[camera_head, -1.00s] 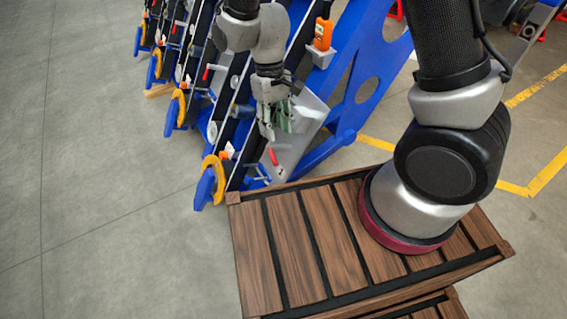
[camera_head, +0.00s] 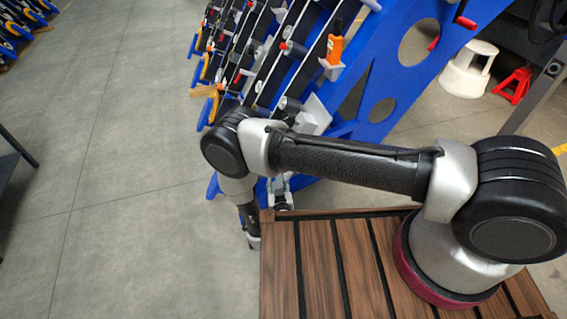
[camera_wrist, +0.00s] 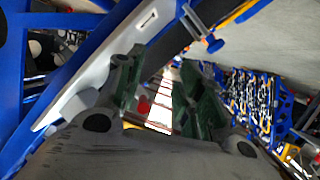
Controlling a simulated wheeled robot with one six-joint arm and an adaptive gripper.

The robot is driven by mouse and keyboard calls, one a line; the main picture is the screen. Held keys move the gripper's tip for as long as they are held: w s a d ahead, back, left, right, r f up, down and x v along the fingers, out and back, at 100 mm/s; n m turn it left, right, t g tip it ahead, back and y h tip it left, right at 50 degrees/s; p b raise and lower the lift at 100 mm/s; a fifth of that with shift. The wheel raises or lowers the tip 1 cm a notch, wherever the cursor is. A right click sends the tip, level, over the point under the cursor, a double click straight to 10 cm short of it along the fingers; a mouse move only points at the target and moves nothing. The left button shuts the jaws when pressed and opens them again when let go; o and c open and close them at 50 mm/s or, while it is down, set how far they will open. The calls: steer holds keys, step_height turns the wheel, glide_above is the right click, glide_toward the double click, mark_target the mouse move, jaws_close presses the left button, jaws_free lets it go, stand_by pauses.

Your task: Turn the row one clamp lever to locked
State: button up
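My gripper (camera_wrist: 163,88) shows in the wrist view with its two green-padded fingers apart. No object is clearly held between them. A small red piece (camera_wrist: 143,105) shows beyond the left finger; I cannot tell whether it is the row one clamp lever. In the head view my arm reaches left across the near end of the blue chassis. It hides the near row, and the row one lever cannot be made out there. My fingertips are not clear in that view either.
The blue chassis frame (camera_head: 375,75) carries several rows of dark rails. An orange tool (camera_head: 334,48) stands in a grey holder. Another red-handled lever (camera_head: 286,46) sits farther back. A white step stool (camera_head: 468,70) and red stand (camera_head: 513,85) are at right.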

step_height(320, 180, up, 6)
steer(key=t, duration=0.3)
steer(key=w, duration=0.8)
steer(key=shift+w+a+r, duration=0.1)
steer(key=shift+w+a, duration=0.1)
steer(key=shift+a, duration=0.15)
jaws_close()
